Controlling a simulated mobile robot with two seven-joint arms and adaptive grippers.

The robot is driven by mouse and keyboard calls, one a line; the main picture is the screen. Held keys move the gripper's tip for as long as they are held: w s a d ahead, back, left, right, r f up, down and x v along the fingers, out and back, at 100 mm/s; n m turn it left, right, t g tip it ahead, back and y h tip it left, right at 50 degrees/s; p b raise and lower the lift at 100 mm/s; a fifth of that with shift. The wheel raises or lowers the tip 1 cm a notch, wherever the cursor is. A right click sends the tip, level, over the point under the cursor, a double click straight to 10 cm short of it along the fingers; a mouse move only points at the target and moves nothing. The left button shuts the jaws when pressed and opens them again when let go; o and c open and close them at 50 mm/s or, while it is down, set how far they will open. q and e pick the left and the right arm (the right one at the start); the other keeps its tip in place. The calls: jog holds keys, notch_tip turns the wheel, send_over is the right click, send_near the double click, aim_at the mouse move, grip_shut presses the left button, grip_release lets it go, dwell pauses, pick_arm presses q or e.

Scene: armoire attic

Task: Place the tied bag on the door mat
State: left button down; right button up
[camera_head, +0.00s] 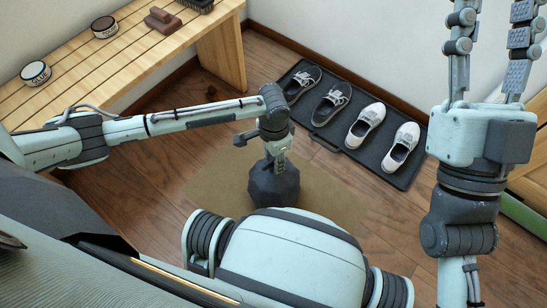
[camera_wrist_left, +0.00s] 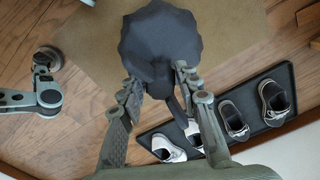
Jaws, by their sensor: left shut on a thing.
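The dark grey tied bag (camera_head: 273,184) hangs upright below my left gripper (camera_head: 275,150). It is over the tan door mat (camera_head: 222,181), and I cannot tell whether its base touches the mat. In the left wrist view the bag (camera_wrist_left: 160,42) shows against the mat (camera_wrist_left: 225,22), with the left gripper's fingers (camera_wrist_left: 158,82) shut around its tied neck. My own body hides the near part of the mat in the head view. My right gripper (camera_head: 490,45) is raised at the right, fingers apart and empty.
A black shoe tray (camera_head: 325,138) with several shoes lies along the wall behind the mat. A wooden bench (camera_head: 95,82) at the upper left bears a glue tin (camera_head: 36,73), another tin (camera_head: 105,27) and brushes. Bare wood floor (camera_head: 190,110) lies between.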

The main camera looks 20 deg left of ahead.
pick_arm(q)
jog(key=c, duration=1.1)
grip_release()
jog(key=shift+f, duration=0.1)
jog(key=shift+o, duration=0.2)
